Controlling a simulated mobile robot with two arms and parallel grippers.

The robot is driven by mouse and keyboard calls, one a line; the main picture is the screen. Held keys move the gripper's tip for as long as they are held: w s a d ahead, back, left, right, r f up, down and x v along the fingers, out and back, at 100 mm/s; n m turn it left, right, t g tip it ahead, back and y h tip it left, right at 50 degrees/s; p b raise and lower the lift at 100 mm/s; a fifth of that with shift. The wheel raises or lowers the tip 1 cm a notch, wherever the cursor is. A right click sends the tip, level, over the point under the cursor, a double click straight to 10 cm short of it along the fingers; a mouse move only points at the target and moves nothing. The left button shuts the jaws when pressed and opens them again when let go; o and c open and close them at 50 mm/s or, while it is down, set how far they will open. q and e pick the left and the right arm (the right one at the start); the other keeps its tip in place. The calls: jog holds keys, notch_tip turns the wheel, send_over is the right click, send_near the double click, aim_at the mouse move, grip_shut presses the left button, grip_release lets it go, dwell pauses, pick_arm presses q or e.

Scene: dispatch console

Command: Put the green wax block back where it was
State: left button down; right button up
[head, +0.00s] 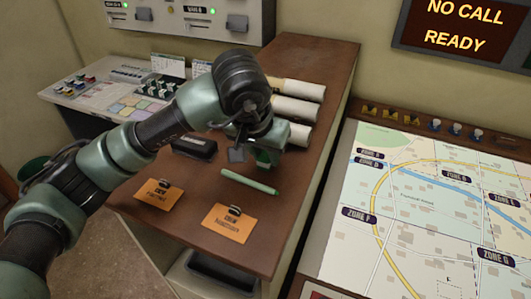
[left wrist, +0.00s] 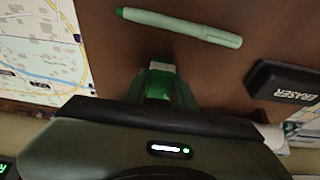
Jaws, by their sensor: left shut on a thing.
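The green wax block (left wrist: 158,86) is between the fingers of my left gripper (left wrist: 162,82), partly hidden by them. In the head view my left gripper (head: 264,150) points down over the brown desk top (head: 328,75), shut on the block, of which little shows there. The gripper is in front of the rolled papers and behind a pale green marker (head: 249,182). I cannot tell whether the block touches the desk. My right gripper is in neither view.
A black eraser (head: 194,147) lies left of the gripper. Two orange crew cards with clips (head: 158,194) (head: 227,222) lie at the desk's front. Rolled papers (head: 297,108) lie behind. A zone map board (head: 420,210) is at the right; a switch console (head: 130,95) is at the left.

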pick_arm(q)
jog(key=c, duration=1.2)
grip_release()
jog(key=shift+f, duration=0.1)
jog(key=shift+o, duration=0.2)
jog(key=shift+r+p, duration=0.2)
jog(key=shift+p, duration=0.1)
jog(key=b+v, duration=0.3)
jog(key=v, duration=0.9)
jog(key=shift+b, duration=0.3)
